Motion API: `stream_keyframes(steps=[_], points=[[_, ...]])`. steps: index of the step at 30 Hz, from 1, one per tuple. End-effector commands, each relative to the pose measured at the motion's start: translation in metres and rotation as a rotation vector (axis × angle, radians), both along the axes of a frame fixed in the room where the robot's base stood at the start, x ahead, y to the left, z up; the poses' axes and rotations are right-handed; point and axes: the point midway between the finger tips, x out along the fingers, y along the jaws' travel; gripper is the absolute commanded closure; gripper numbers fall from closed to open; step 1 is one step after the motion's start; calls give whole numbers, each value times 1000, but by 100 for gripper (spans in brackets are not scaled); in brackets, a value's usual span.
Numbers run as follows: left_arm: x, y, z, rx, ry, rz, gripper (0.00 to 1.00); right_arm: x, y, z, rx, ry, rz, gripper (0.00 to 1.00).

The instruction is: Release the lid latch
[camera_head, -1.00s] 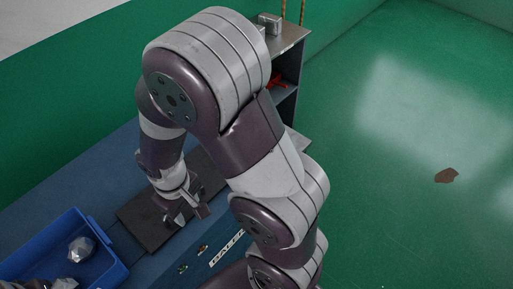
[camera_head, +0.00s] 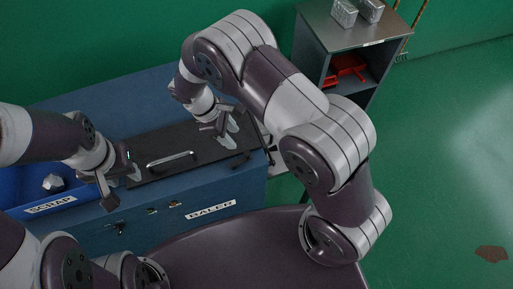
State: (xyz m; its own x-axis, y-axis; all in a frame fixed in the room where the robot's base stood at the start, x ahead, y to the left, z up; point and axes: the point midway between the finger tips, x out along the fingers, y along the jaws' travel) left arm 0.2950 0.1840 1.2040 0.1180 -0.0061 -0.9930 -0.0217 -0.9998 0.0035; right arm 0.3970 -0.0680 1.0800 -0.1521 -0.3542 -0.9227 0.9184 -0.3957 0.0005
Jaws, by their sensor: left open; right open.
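The baler (camera_head: 160,232) is a blue box with a "BALER" label on its front. Its flat black lid (camera_head: 190,148) lies closed on top and has a silver bar handle (camera_head: 172,160). A small dark fitting (camera_head: 243,159) sits at the lid's right end; I cannot tell whether it is the latch. My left gripper (camera_head: 121,187) is open and empty over the lid's left end. My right gripper (camera_head: 222,133) is open over the lid's right part, with nothing between its fingers. I cannot tell whether either touches the lid.
A blue scrap bin (camera_head: 90,199) with grey lumps stands left of the baler, partly behind my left arm. Small controls (camera_head: 173,203) sit on the baler's front. A grey cabinet (camera_head: 350,42) with foil blocks on top and red items inside stands at back right.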

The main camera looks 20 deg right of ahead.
Motion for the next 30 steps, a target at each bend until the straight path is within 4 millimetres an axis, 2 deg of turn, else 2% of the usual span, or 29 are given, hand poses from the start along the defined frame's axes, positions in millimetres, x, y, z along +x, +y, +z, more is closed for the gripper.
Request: stream_keyframes(steps=[2,6,12,18,26,27,29,30], points=[[0,0,11,0,0,0,57,-5,-7,-10,-3,6,-4,56],[0,0,27,0,0,0,57,-10,-21,-45,-3,6,-4,56],[0,0,40,0,0,0,57,-16,-35,-86,0,2,-5,56],[0,0,43,0,0,0,57,-18,-40,-103,1,1,-5,56],[0,0,42,0,0,0,57,-18,-41,-105,2,-1,-5,56],[0,0,42,0,0,0,57,-18,-41,-105,2,-1,-5,59],[0,0,42,0,0,0,57,-18,-41,-105,2,-1,-5,78],[0,0,42,0,0,0,57,-18,-41,-105,2,-1,-5,92]])
